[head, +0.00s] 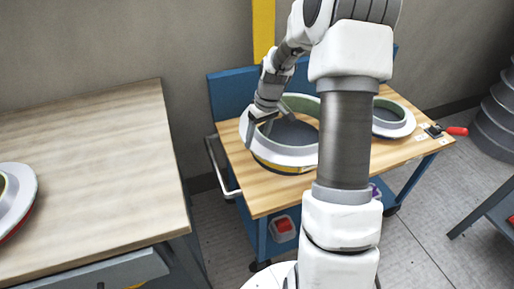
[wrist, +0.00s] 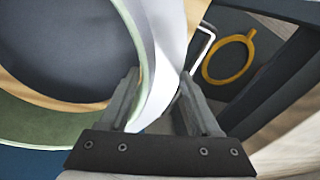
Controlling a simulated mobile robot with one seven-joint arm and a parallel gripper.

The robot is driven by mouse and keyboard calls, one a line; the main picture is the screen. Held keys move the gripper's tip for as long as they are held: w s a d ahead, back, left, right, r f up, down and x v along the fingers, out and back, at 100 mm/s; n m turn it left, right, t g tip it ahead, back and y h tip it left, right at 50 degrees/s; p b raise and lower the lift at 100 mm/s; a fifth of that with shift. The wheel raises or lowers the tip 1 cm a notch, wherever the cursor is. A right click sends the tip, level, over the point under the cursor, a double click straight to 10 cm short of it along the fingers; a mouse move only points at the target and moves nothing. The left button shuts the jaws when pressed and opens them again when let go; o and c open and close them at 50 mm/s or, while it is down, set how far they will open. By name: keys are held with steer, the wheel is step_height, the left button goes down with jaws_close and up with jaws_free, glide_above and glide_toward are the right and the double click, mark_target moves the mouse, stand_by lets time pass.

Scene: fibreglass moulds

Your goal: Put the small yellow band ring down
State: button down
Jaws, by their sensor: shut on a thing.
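The yellow band ring (head: 285,152) is a pale grey mould ring with a wide flange, a green inner edge and a yellow stripe low on its outside. It is over the left part of the wooden cart top (head: 240,185), looking nearly level; I cannot tell whether it touches the wood. My gripper (head: 259,124) is shut on the ring's left rim. In the wrist view my gripper (wrist: 162,100) has one finger on each side of the ring's pale wall (wrist: 166,70). My arm hides the ring's right side in the head view.
A second ring (head: 393,118) sits on the cart's right part, near a red-handled tool (head: 455,131). A red-striped ring (head: 18,200) lies on the left table (head: 95,170). The cart's blue back panel (head: 228,95) stands behind. A yellow loop (wrist: 229,58) shows below the cart handle.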

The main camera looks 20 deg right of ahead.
steer(key=shift+w+d+f, duration=0.2)
steer(key=shift+w+f, duration=0.4)
steer(key=shift+w, duration=0.35)
steer(key=shift+f+b, duration=0.85)
steer(key=shift+f, duration=1.15)
steer(key=shift+c, duration=0.4)
jaws_free()
steer(key=shift+f, duration=0.1)
steer(key=r+p, duration=0.1)
steer(key=r, duration=0.3)
steer(key=d+r+p, duration=0.1)
steer(key=r, duration=0.3)
steer(key=s+d+r+p, duration=0.1)
steer(key=r, duration=0.3)
steer(key=shift+r, duration=0.15)
